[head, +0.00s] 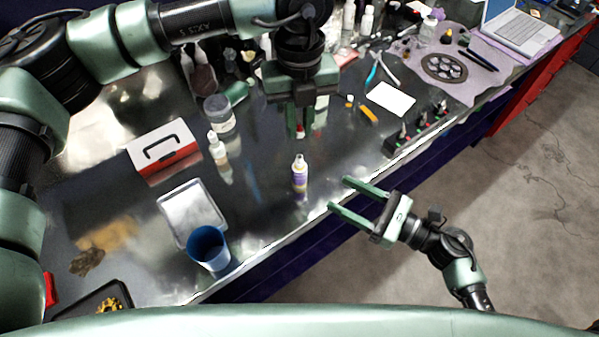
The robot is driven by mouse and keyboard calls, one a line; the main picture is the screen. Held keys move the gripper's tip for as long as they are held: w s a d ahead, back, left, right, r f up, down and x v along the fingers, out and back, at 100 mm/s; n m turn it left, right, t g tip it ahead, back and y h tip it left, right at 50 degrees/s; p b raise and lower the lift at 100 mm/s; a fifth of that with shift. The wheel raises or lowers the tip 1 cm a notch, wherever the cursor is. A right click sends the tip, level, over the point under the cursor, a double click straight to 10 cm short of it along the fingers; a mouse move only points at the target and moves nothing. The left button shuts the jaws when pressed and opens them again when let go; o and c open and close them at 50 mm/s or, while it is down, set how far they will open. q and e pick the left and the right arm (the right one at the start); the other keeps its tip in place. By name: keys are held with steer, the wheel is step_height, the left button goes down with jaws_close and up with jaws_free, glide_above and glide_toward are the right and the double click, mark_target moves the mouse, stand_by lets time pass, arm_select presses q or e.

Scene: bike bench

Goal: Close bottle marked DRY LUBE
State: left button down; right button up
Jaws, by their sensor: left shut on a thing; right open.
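A small bottle with a white top and a purple and yellow label (300,179) stands upright near the bench's front edge. Its label is too small to read. My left gripper (299,131) points down behind the bottle and is shut on a small reddish cap (301,129), apart from the bottle's top. Its fingers partly hide the cap. My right gripper (340,194) is open and empty, with its fingers pointing left toward the bottle, near the front edge. Another white bottle (217,148) stands to the left; its label is also unreadable.
A blue cup (208,248) and a metal tray (186,208) lie front left, with a red and white box (162,150) behind. Pliers (378,70) and a white card (390,99) lie right. The bench around the purple-labelled bottle is clear.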

mark_target(300, 172)
steer(key=x, duration=1.2)
steer(key=shift+r, duration=0.1)
jaws_close()
stand_by(1.3)
